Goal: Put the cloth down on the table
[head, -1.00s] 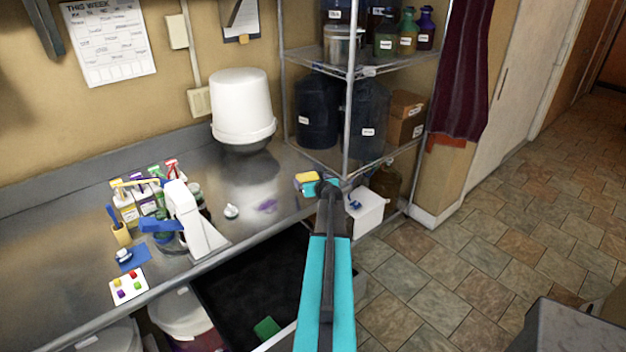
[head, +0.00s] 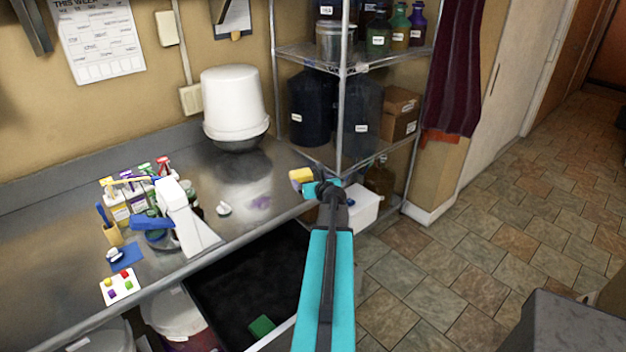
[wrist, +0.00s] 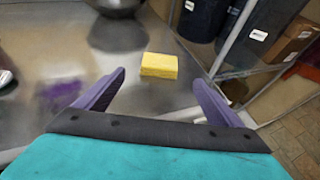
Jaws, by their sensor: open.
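A yellow folded block (head: 301,175), which could be the cloth or a sponge, rests on the steel table (head: 225,178) near its right end. In the wrist view the yellow block (wrist: 158,65) lies flat just beyond and between my fingertips. My gripper (wrist: 158,78) is open, with a purple finger on each side and a clear gap to the block. In the head view my gripper (head: 309,187) is at the table's right end, partly hidden by my wrist. A flat blue cloth (head: 128,252) lies at the left with a small jar on it.
A white bucket (head: 233,103) stands upside down on a metal bowl (head: 237,141) behind. A wire shelf (head: 343,150) rises at the right end of the table. A white appliance (head: 182,215), bottles and a dotted card (head: 119,287) stand or lie left. The middle table is mostly clear.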

